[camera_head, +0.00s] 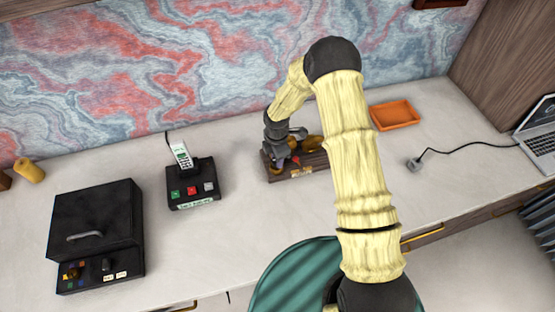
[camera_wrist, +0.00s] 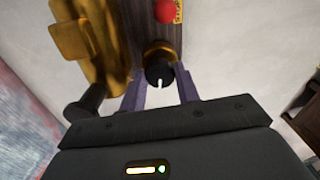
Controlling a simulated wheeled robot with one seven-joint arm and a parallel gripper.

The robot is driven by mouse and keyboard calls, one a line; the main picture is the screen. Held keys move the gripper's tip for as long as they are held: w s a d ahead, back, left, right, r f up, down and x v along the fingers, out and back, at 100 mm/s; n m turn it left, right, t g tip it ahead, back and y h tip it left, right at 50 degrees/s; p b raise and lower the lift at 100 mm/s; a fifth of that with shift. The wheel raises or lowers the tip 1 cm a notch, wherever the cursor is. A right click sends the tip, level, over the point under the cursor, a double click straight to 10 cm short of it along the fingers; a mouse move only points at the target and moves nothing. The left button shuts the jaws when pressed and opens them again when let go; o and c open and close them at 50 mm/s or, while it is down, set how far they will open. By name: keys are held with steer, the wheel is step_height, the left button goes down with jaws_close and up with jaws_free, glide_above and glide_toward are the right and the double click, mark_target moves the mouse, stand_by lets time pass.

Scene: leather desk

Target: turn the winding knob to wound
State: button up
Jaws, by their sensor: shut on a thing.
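The winding knob (camera_wrist: 158,66) is a black cap with a white pointer line on a brass collar, in the wrist view at upper middle. It sits on a dark wooden base, which shows in the head view as a wooden box (camera_head: 322,162) with brass parts. My gripper (camera_wrist: 160,84) has its two purple-grey fingers on either side of the knob and is shut on it. In the head view my gripper (camera_head: 282,160) is at the left part of the box, and the knob is hidden there. The pointer's label is not readable.
A red button (camera_wrist: 165,11) and a large brass part (camera_wrist: 85,45) are close to my fingers. A phone (camera_head: 181,155) on a black dock stands left of the box, a black case (camera_head: 95,215) further left. An orange tray (camera_head: 394,115) lies right. The desk front is mostly clear.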

steer(key=m+b, duration=0.2)
steer(key=m, duration=0.2)
steer(key=shift+w+a+m, duration=0.1)
steer(key=shift+m, duration=0.2)
steer(key=m+b, duration=0.1)
steer(key=m, duration=0.2)
steer(key=shift+m+b, duration=0.3)
steer(key=m+b, duration=0.1)
steer(key=m, duration=0.2)
steer(key=shift+m, duration=0.3)
steer(key=m+b, duration=0.1)
steer(key=m, duration=0.2)
steer(key=shift+r+m, duration=0.1)
steer(key=shift+m, duration=0.2)
steer(key=m+b, duration=0.1)
steer(key=m, duration=1.2)
steer(key=shift+w+r+p, duration=0.1)
steer(key=shift+p, duration=0.25)
